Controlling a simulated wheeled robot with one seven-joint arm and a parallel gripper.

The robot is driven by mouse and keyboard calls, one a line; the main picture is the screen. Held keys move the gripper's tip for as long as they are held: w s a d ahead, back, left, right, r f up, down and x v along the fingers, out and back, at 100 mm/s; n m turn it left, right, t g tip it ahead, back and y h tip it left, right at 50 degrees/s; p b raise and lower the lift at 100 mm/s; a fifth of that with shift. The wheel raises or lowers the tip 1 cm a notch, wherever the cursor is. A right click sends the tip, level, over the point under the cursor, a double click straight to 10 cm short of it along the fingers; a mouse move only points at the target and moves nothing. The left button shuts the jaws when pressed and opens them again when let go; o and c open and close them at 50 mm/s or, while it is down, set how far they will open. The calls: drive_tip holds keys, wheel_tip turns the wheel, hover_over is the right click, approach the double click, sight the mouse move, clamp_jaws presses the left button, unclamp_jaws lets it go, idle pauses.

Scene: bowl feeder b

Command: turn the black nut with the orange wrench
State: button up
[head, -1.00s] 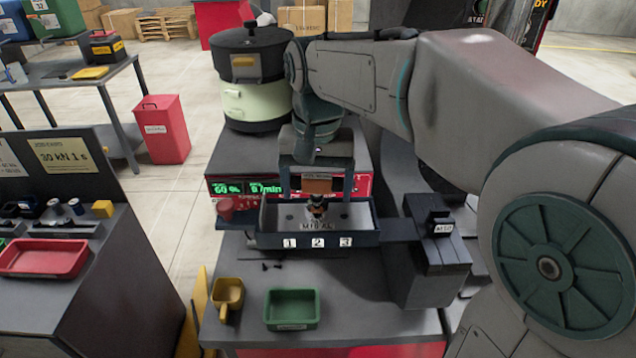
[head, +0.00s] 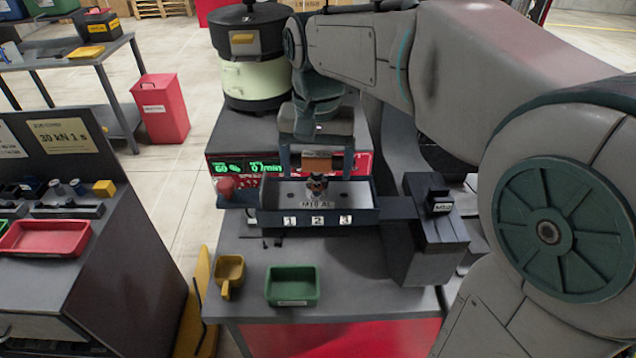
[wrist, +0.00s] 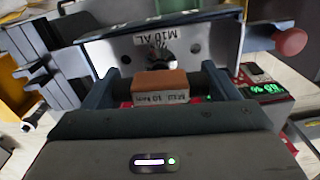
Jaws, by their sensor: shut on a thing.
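My gripper (head: 316,168) is shut on the orange wrench (head: 317,163), whose orange-brown block sits between the two fingers. The wrist view shows the block (wrist: 160,85) with a label that seems to read M10 10 Nm. The dark nut (head: 317,187) is in the grey tray marked M10 AL (head: 345,193), just beyond the block in the wrist view (wrist: 160,56). The nut's outline is partly hidden and small. I cannot tell whether the wrench is seated on it.
A red ball knob (head: 226,186) is at the tray's left end, and a dark block (head: 428,235) at its right. A yellow scoop (head: 229,270) and green bin (head: 292,285) lie in front. The feeder bowl (head: 255,85) stands behind.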

drive_tip(key=shift+r, duration=0.15)
drive_tip(key=shift+r+p, duration=2.1)
drive_tip(key=shift+r, duration=0.3)
